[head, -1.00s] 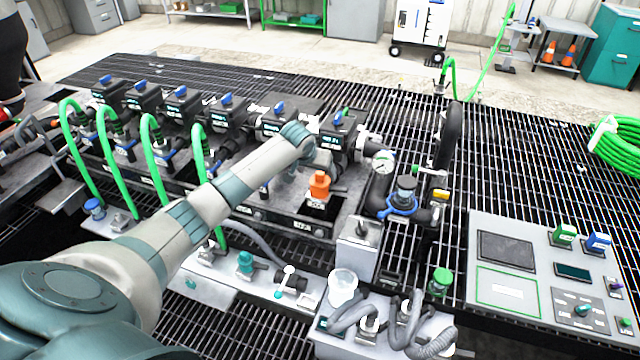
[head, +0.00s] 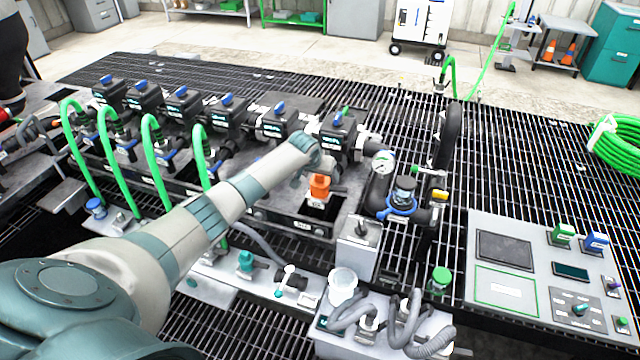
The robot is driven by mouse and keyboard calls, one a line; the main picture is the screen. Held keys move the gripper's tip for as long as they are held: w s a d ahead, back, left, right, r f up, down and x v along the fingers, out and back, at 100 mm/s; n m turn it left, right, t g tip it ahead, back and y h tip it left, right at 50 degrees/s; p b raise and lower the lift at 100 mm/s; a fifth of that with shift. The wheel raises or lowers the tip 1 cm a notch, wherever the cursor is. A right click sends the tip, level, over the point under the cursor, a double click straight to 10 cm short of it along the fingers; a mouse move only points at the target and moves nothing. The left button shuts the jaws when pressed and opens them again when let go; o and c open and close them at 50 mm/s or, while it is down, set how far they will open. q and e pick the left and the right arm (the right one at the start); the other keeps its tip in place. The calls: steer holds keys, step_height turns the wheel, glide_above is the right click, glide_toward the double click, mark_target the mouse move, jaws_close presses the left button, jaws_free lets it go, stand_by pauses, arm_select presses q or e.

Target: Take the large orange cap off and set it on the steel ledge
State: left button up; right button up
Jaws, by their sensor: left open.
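The large orange cap (head: 319,189) sits upright on a fitting at the front of the manifold, right of the middle of the head view. My left arm reaches in from the left, and my left gripper (head: 320,176) is just above the cap, pointing down, with its fingers at the cap's top. It is open; the wrist partly hides it, and I cannot tell whether the fingers touch the cap. A light steel ledge (head: 208,287) runs along the front, below my forearm. My right gripper is not in view.
Black valves with blue handles line the back, and green hoses (head: 150,150) arch at the left. A pressure gauge (head: 382,162) and a pipe with a blue collar stand right of the cap. A grey box (head: 357,245) and a white cup (head: 342,285) stand in front.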

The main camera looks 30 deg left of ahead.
arm_select(q)
steer(key=shift+w+f, duration=0.1)
steer(key=shift+f, duration=0.05)
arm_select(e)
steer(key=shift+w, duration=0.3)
arm_select(q)
steer(key=c, duration=1.2)
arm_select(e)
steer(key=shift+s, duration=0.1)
